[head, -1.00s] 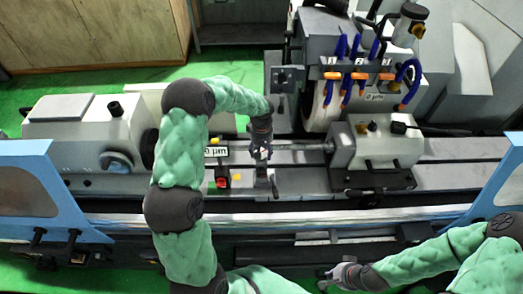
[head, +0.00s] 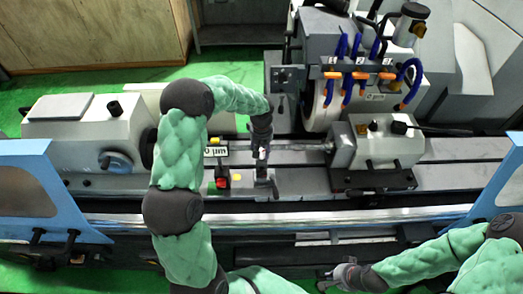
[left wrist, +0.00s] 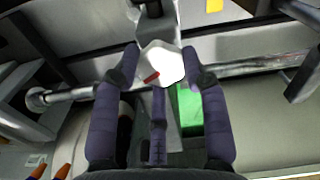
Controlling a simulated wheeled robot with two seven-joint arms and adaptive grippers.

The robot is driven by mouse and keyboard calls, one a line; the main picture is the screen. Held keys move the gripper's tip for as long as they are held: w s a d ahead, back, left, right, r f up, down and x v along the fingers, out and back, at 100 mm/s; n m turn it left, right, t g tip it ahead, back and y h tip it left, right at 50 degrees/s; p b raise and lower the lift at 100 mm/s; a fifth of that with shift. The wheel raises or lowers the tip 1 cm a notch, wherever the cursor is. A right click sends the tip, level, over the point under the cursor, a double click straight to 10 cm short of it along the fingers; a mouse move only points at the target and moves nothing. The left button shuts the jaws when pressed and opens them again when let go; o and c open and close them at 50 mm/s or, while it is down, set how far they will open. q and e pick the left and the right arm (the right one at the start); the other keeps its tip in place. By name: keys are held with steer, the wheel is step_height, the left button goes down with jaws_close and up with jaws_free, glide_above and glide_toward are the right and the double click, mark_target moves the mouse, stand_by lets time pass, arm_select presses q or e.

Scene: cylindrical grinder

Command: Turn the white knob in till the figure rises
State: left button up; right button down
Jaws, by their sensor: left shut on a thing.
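A small display (head: 215,151) left of the gripper reads 0 µm.
A small box with red and yellow buttons (head: 221,178) stands just left of my left gripper. The workhead (head: 85,135) is at the left, the tailstock (head: 380,150) at the right. A thin metal bar (left wrist: 75,94) crosses behind the knob in the left wrist view.

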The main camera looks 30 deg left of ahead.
arm_select(q)
steer(key=m, duration=0.1)
steer(key=b, duration=0.1)
steer(key=f+m+b, duration=0.1)
steer(key=shift+s+d+m, duration=0.2)
steer(key=shift+s+m, duration=0.05)
steer(key=shift+m, duration=0.05)
steer(key=shift+s+m+b, duration=0.1)
steer(key=shift+m+b, duration=0.7)
steer(key=shift+m, duration=0.9)
steer(key=o, duration=1.2)
steer(key=shift+r, duration=0.15)
steer(key=shift+c, duration=0.2)
steer(key=shift+a+r, duration=0.1)
steer(key=shift+a, duration=0.05)
steer(key=shift+w+r, duration=0.25)
steer(key=shift+r, duration=0.35)
step_height(320, 180, up, 11)
